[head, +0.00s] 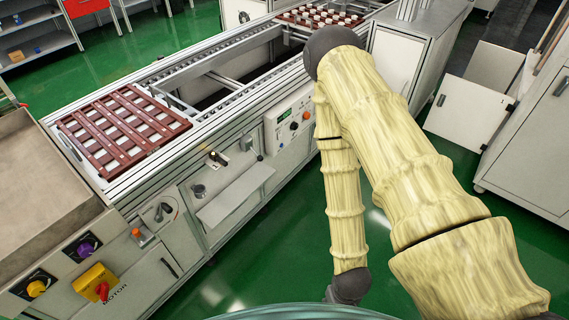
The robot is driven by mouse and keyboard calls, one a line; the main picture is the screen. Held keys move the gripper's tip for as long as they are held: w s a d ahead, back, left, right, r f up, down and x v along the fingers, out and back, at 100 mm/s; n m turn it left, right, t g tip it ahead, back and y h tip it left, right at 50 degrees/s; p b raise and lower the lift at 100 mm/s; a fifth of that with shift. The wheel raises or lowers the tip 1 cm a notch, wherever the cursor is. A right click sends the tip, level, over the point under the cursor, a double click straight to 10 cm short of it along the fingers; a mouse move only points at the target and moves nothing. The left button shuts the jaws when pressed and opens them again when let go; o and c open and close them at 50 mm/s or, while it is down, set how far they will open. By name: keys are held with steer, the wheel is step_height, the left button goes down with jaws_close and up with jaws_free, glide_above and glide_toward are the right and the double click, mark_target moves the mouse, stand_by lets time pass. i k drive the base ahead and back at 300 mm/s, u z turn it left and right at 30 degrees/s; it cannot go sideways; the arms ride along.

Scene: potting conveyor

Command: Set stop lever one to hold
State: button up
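Several small controls sit along the front of the conveyor (228,108). One is a lever with a black and yellow end (216,158) on the front rail. A grey fitting (247,140) is to its right, and an orange-topped control (141,236) is lower left. I cannot tell which one is stop lever one, and no label or setting for it is readable. My arm, in a pale yellow cover, bends at a dark elbow and hangs down right of the conveyor. Its dark wrist end is at the bottom; my gripper is not visible.
A brown slatted tray (120,130) lies on the conveyor's near end; another tray (318,17) is at the far end. A yellow box with a red knob (97,284) is marked MOTOR. A control panel (290,122) is mid-front. Cabinets (535,130) stand right. Green floor is open between.

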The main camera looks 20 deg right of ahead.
mark_target(260, 158)
steer(key=z, duration=0.25)
steer(key=i, duration=1)
steer(key=z, duration=0.05)
